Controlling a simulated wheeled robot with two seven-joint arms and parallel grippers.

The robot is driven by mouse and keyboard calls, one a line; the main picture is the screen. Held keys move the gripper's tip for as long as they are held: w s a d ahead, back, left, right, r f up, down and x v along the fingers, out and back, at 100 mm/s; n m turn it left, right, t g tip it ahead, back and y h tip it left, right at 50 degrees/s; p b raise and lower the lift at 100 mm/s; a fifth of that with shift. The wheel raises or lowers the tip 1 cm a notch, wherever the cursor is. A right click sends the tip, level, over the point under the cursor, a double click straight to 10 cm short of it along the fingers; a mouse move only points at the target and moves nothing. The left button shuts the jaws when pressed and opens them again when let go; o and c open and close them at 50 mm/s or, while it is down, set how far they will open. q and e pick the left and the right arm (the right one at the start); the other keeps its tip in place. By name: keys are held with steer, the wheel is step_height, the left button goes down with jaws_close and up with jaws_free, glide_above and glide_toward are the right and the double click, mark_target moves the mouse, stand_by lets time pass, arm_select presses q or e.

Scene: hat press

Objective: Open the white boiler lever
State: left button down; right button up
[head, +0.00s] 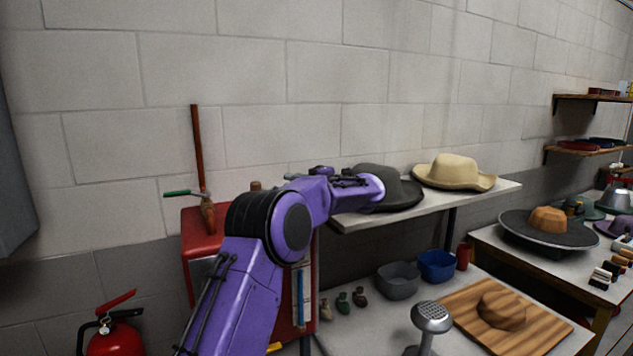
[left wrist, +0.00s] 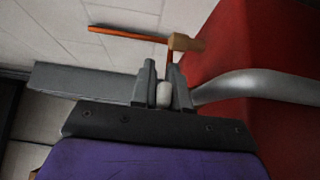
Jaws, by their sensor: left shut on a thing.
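The red boiler (head: 200,232) stands against the wall at left in the head view, partly hidden behind my purple left arm. Its red side (left wrist: 250,40) fills the right of the left wrist view. My left gripper (left wrist: 164,82) is shut on a small white piece (left wrist: 163,96), which appears to be the lever's white grip. Most of the lever is hidden by the fingers and gripper body. In the head view I cannot make out the left fingertips or the white lever. My right gripper is not in view.
An orange-brown pipe (head: 197,150) and green handle (head: 180,193) rise above the boiler. A curved silver pipe (left wrist: 255,85) runs right beside the gripper. A shelf (head: 495,190) with hats, a worktable (head: 385,325) and a fire extinguisher (head: 115,340) stand nearby.

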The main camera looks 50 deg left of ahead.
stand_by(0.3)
arm_select(q)
steer(key=c, duration=1.2)
jaws_free()
steer(key=shift+s+a, duration=0.1)
steer(key=shift+d+f, duration=0.1)
steer(key=shift+d, duration=0.15)
steer(key=b+v, duration=0.3)
steer(key=v, duration=0.7)
steer(key=shift+b, duration=0.4)
